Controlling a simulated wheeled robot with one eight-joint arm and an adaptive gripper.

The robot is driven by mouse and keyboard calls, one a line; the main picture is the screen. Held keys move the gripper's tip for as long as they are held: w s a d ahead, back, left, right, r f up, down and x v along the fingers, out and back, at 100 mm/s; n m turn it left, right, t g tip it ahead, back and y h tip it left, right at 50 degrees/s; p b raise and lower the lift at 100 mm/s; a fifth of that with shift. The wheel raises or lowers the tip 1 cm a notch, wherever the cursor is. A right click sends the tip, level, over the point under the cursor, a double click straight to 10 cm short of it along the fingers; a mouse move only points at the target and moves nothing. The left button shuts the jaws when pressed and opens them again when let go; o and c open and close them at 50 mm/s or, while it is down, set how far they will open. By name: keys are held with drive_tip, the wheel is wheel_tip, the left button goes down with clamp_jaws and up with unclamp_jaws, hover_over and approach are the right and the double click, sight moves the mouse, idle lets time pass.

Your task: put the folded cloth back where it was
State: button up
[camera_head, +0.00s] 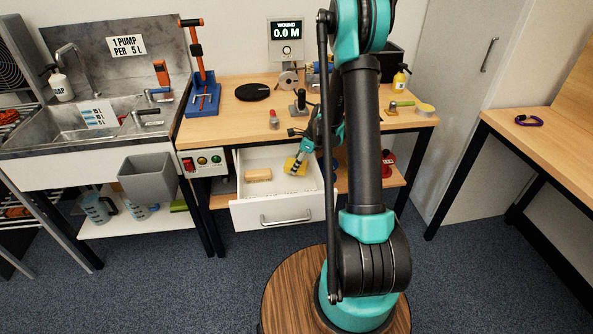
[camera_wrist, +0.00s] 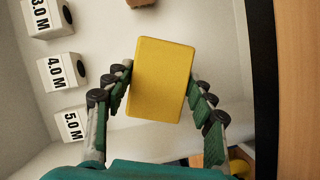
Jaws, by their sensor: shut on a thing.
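The folded cloth (camera_wrist: 161,75) is a flat yellow rectangle between the two fingers of my gripper (camera_wrist: 160,82) in the wrist view. My gripper is shut on its two long sides. In the head view the yellow cloth (camera_head: 291,165) shows at the right part of the open white drawer (camera_head: 262,213), with my gripper (camera_head: 297,163) at it. I cannot tell whether the cloth touches the drawer floor or hangs just above it.
A wooden block (camera_head: 258,175) lies in the drawer, left of the cloth. White blocks marked 3.0 M (camera_wrist: 46,17), 4.0 M (camera_wrist: 60,70) and 5.0 M (camera_wrist: 72,124) stand along the drawer's side in the wrist view. The workbench top (camera_head: 235,112) overhangs the drawer's back.

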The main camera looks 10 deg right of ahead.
drive_tip(key=shift+f, duration=1.75)
drive_tip(key=shift+f, duration=0.15)
drive_tip(key=o, duration=1.1)
drive_tip(key=v, duration=1.2)
drive_tip(key=s+r+n+h, duration=0.1)
drive_tip(key=s+n, duration=0.6)
drive_tip(key=s, duration=0.2)
drive_tip(key=s+r+n+t+h, duration=0.1)
drive_tip(key=s+r+n, duration=0.1)
drive_tip(key=s+n, duration=0.6)
drive_tip(key=s+r+n+t+h, duration=0.1)
drive_tip(key=s+r+n+h, duration=0.1)
drive_tip(key=s+n, duration=0.5)
drive_tip(key=shift+s+a+n, duration=0.2)
drive_tip(key=shift+s+n, duration=0.1)
drive_tip(key=shift+s, duration=2.05)
